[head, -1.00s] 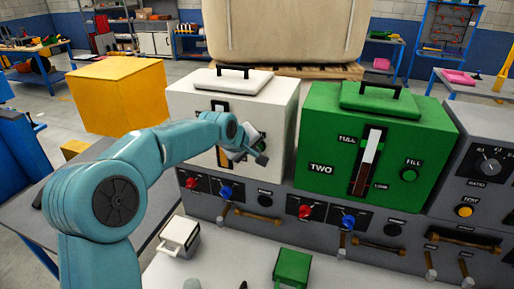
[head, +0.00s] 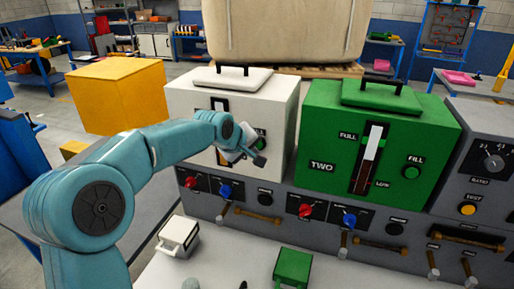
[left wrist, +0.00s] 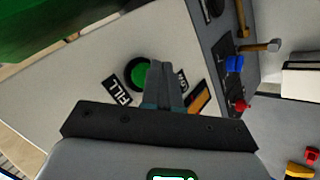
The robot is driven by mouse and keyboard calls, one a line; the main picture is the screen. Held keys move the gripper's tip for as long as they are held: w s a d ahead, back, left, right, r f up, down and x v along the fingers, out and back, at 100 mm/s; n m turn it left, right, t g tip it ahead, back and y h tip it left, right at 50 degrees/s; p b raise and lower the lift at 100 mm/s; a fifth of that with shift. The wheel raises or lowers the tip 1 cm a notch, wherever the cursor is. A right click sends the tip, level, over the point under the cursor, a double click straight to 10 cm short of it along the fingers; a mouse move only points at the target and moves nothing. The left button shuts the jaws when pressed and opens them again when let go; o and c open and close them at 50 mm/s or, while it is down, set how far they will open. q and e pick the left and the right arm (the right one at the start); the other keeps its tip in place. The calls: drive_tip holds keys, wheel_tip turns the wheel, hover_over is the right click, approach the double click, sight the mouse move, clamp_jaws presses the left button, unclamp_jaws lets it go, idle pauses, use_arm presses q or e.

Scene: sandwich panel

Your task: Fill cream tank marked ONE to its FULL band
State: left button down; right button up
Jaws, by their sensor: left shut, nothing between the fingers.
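The cream tank (head: 275,112) stands left of the green tank marked TWO (head: 322,118). My left arm crosses its front and hides its number and much of its gauge; an orange strip (head: 222,157) shows low in the gauge. My left gripper (head: 258,159) is shut and empty at the tank's front, by its green FILL button (head: 262,139). In the left wrist view the shut fingers (left wrist: 163,75) overlap the right edge of the round green button (left wrist: 136,74), beside the FILL label (left wrist: 117,88). I cannot tell whether they touch it.
Red (head: 190,182) and blue (head: 225,192) knobs and handles line the grey panel below the tanks. A small cream container (head: 178,237) and a small green one (head: 292,268) stand on the pale counter. A yellow box (head: 118,95) is at the left.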

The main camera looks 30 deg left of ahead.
use_arm(q)
drive_tip(key=s+b, duration=0.2)
drive_tip(key=s+d+b, duration=0.1)
drive_tip(key=s, duration=0.1)
drive_tip(key=shift+s+d+b, duration=0.1)
drive_tip(key=shift+s+b, duration=0.25)
drive_tip(key=shift+s, duration=0.05)
idle(0.6)
